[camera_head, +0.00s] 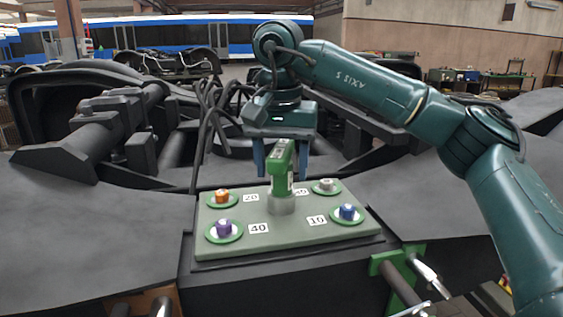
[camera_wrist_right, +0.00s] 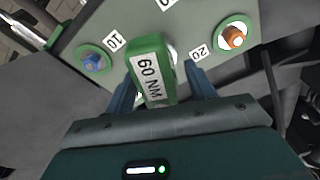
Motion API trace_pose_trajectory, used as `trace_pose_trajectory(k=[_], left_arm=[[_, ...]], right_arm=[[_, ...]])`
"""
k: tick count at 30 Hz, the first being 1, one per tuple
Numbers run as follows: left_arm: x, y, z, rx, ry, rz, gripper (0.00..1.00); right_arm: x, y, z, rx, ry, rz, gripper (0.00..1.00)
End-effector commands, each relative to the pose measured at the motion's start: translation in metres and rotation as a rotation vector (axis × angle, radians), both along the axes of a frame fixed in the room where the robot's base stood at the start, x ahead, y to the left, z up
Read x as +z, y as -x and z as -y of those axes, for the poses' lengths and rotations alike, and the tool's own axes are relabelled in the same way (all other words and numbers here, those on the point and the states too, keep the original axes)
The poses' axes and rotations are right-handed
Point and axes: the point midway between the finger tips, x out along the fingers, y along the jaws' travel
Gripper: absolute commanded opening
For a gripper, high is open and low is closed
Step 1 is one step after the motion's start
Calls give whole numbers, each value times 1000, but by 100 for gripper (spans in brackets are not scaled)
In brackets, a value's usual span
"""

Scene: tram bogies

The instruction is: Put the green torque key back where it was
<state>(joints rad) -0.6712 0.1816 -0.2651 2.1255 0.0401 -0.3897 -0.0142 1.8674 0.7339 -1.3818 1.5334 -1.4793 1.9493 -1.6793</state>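The green torque key (camera_head: 281,172) stands upright at the middle of the grey-green panel (camera_head: 290,240), over a grey cylindrical base (camera_head: 281,204). In the right wrist view the key (camera_wrist_right: 150,68) bears the label "60 NM". My right gripper (camera_head: 282,165) is behind and above the panel, with its two blue fingers on either side of the key's upper part. Gaps show between the fingers and the key in both views, so the gripper (camera_wrist_right: 162,95) is open. How deep the key sits is hidden. My left gripper is not in view.
Around the key, the panel carries orange (camera_head: 222,196), purple (camera_head: 223,229), blue (camera_head: 347,212) and grey (camera_head: 325,185) knobs on green discs, with number labels. Dark bogie frame parts (camera_head: 90,230) surround the panel. Black cables (camera_head: 208,120) hang left of my gripper.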

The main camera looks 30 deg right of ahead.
Motion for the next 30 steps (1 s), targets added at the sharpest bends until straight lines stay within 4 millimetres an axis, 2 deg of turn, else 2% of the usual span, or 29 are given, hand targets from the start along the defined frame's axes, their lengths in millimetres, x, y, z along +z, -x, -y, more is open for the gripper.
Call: trace_pose_trajectory(k=[7,11,14,18,24,30], left_arm=[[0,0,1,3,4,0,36],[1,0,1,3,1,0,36],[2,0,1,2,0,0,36],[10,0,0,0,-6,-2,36],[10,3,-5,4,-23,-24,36],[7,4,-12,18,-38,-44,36]], right_arm=[[0,0,0,0,0,0,58],[8,0,0,0,0,1,58],[22,1,-2,-1,-1,3,58],[57,4,-4,-1,1,5,58],[97,8,-6,-1,1,3,58],[119,11,-8,0,1,0,58]])
